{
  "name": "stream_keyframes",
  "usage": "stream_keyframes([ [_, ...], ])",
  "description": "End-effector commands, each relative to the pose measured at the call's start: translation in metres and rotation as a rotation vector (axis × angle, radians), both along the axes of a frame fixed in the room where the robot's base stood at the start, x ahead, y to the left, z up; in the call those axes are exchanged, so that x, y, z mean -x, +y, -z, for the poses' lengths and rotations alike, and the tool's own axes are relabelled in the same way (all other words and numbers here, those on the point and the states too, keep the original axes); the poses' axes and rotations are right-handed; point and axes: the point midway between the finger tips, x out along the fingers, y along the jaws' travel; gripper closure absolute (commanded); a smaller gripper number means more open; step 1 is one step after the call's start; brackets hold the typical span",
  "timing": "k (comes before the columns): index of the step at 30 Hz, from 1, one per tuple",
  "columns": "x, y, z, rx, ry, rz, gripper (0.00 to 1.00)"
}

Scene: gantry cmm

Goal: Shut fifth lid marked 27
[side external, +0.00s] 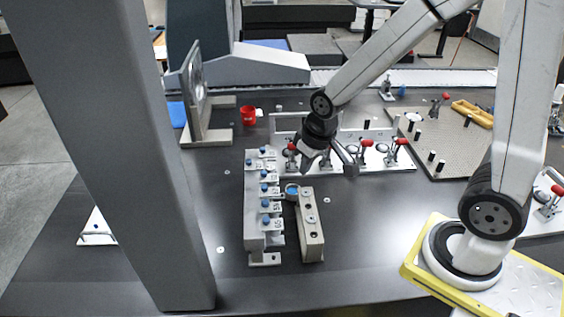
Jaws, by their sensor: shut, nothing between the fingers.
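A long grey block (252,215) stands on the dark table with a row of small blue-topped pieces and pale numbered tabs along it. These look like the lids, but the numbers are too small to read, so I cannot tell which is marked 27. One tab near the front end (276,222) sticks out to the right. I cannot tell which lids are open or shut. My gripper (328,166) is shut and empty, above and to the right of the block's far end, apart from it. It partly hides the clamp plate behind.
Red-handled clamps (366,143) stand on a white plate behind. A red mug (248,115) is behind left. A thick grey column (120,160) fills the left foreground.

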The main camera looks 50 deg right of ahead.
Motion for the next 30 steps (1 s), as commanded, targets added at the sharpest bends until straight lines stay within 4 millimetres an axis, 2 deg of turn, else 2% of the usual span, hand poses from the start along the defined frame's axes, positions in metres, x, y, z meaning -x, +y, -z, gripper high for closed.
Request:
stream_keyframes([
  [3, -0.036, -0.004, -0.001, 0.000, -0.009, 0.011, 1.00],
  [15, -0.146, -0.022, 0.006, 0.002, -0.041, 0.045, 1.00],
  [24, -0.218, -0.039, 0.022, 0.004, -0.065, 0.071, 1.00],
  [30, -0.253, -0.050, 0.034, 0.004, -0.079, 0.085, 1.00],
])
